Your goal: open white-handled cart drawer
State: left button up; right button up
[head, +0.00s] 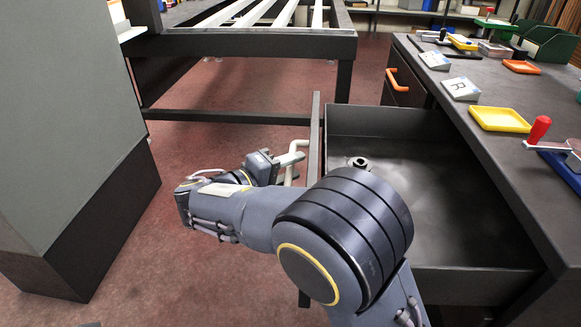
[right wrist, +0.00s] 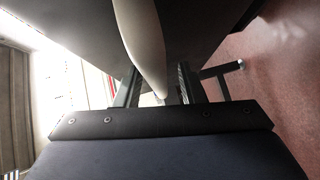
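The cart drawer (head: 436,183) is pulled well out from under the grey worktop, and its inside shows in the head view. Its front panel (head: 314,135) stands on the left side, with the white handle (head: 302,144) on its outer face. My right gripper (head: 291,158) is at this handle. In the right wrist view the white handle (right wrist: 145,40) runs down between the two fingers of my right gripper (right wrist: 160,85). Whether both fingers press on it is not clear. My arm hides part of the drawer and the lower handle. My left gripper is not in view.
The worktop (head: 500,165) at right carries a yellow tray (head: 499,119), a red-handled tool (head: 538,130) and label blocks. Another drawer has an orange handle (head: 397,80). A grey cabinet (head: 65,120) stands at left and a dark frame (head: 250,43) at the back. Red floor lies between.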

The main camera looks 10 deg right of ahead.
jog(key=p+v, duration=0.2)
jog(key=v, duration=0.5)
jog(key=shift+s+a, duration=0.2)
jog(key=shift+a, duration=0.15)
